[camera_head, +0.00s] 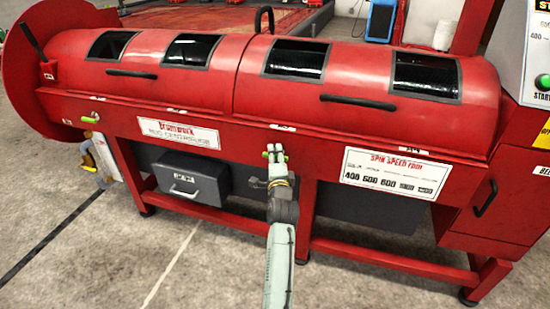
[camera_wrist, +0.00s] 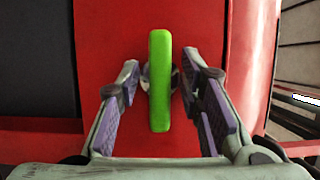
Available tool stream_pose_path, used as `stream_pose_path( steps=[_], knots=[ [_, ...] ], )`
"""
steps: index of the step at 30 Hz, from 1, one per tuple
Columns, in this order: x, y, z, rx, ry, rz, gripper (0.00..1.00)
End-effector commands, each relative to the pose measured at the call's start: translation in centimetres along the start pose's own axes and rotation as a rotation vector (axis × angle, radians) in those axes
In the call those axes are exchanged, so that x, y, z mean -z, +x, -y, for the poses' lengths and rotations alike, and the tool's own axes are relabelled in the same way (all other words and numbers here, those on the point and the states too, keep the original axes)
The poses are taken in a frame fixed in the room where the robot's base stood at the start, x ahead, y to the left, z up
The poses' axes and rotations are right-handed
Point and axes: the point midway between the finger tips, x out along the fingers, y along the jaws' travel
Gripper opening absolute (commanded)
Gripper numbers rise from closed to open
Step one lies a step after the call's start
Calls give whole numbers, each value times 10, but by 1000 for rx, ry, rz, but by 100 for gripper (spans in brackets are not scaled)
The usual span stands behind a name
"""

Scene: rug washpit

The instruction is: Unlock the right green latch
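The red rug centrifuge (camera_head: 330,140) fills the head view. A small green latch (camera_head: 275,152) is on its front panel, near the middle, right at my gripper. In the wrist view this latch (camera_wrist: 160,92) is a bright green bar, upright in the picture, on a red surface with a round metal mount partly showing behind it. My gripper (camera_wrist: 161,68) is open, with one purple-padded finger on each side of the bar and a gap on both sides. Another green latch (camera_head: 90,117) is at the machine's left end, away from my gripper.
The lids have black handles (camera_head: 357,102) above the front panel. A dark grey box (camera_head: 188,176) is under the machine, left of my arm. A control panel (camera_head: 520,45) stands at the right edge. The concrete floor (camera_head: 110,255) in front is clear.

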Motion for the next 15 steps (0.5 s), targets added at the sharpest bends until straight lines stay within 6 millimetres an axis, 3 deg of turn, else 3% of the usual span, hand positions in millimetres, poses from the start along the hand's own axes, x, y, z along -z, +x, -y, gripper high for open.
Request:
stream_pose_path(
  steps=[15],
  knots=[
    [0,0,0,0,0,0,0]
  ],
)
